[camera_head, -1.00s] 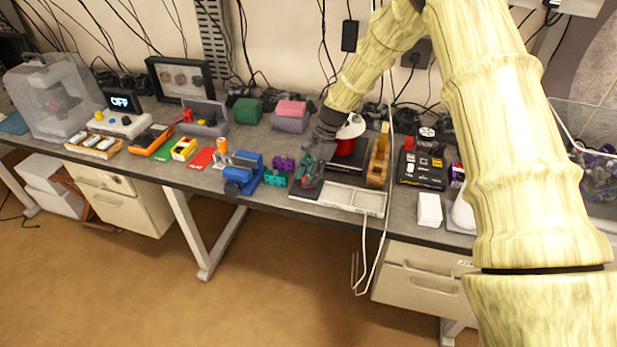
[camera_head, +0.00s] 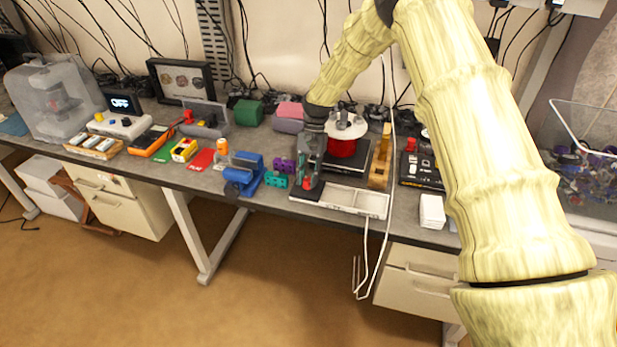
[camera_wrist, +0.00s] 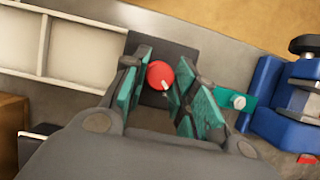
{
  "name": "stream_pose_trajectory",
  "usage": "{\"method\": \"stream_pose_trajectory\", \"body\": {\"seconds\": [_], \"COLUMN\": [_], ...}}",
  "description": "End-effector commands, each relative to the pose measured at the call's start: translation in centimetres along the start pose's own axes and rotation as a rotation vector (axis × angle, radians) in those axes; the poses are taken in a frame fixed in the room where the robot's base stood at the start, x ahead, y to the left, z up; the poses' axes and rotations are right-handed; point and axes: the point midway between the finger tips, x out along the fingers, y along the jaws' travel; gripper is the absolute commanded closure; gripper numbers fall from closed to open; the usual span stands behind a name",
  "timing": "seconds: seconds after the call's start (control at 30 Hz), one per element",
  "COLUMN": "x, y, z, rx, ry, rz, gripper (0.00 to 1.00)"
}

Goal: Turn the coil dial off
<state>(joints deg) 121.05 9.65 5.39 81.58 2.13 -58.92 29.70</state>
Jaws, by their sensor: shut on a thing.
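The coil dial is a red round knob (camera_wrist: 160,75) with a small pale mark, on a dark base plate (camera_wrist: 180,52). It also shows at the bench's front edge in the head view (camera_head: 307,184). My gripper (camera_wrist: 161,80) points down with its teal-padded fingers on either side of the knob, closed on it. In the head view my gripper (camera_head: 308,176) stands over the base. The fingers hide part of the knob. A red coil (camera_head: 342,148) with a white top stands just behind, to the right.
A white divided tray (camera_head: 352,199) lies right of the dial. A blue vise (camera_head: 244,175) and a teal piece (camera_head: 275,179) are close on the left. A wooden stand (camera_head: 380,165) is behind the tray. The floor in front of the bench is clear.

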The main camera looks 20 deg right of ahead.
Motion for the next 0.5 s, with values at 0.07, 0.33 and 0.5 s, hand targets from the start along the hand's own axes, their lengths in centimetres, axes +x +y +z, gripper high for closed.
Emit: {"method": "stream_pose_trajectory", "body": {"seconds": [0.07,0.33,0.5], "x": [0.04,0.03,0.04], "y": [-0.04,-0.02,-0.02], "z": [0.0,0.02,0.02], "rx": [-0.014,-0.031,-0.03], "ry": [0.0,-0.001,-0.001], "rz": [0.006,0.013,0.013], "gripper": [0.96,0.96,0.96]}}
